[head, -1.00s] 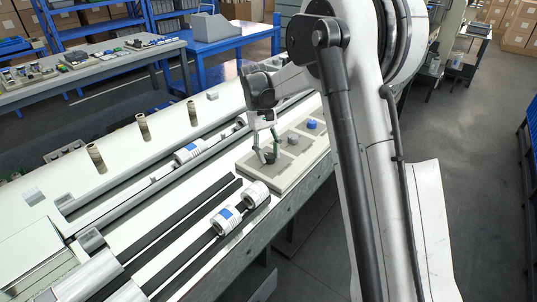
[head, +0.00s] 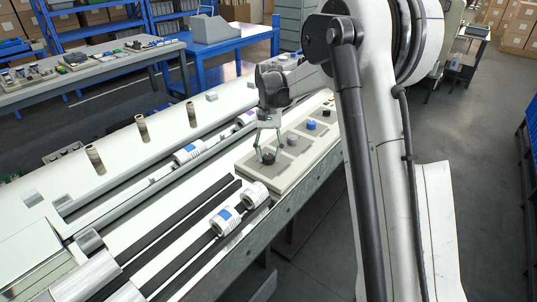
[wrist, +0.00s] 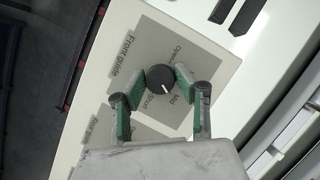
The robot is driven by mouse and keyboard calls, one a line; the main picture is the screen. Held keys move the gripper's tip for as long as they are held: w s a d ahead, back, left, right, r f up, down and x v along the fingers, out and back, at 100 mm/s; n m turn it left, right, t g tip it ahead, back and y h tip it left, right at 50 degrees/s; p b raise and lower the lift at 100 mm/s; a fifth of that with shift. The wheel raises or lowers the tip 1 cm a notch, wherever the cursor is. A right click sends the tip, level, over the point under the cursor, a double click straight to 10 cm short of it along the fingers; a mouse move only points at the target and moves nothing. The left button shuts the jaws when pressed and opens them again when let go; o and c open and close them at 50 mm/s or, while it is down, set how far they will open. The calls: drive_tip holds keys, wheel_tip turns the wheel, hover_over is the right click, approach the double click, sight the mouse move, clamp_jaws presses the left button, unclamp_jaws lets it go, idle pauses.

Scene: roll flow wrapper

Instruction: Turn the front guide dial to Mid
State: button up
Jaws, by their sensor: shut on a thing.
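The front guide dial (wrist: 160,79) is a round black knob with a white pointer line, on a grey plate printed "Front guide", "Open", "Mid" and "Short". In the wrist view the pointer aims down and slightly right, toward the "Mid" label (wrist: 173,100). My gripper (wrist: 159,76) is shut on the dial, one green-padded finger on each side. In the head view my gripper (head: 268,156) reaches down onto the dial (head: 268,158) at the near end of the control panel (head: 262,190).
Farther along the panel are a grey knob (head: 292,139), a blue knob (head: 311,124) and a black knob (head: 326,113). White rollers with blue bands (head: 225,220) lie left of the panel. A second labelled plate (wrist: 100,133) shows partly in the wrist view.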

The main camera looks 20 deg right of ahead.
drive_tip(key=o, duration=1.1)
drive_tip(key=v, duration=1.2)
drive_tip(key=shift+s+r, duration=0.1)
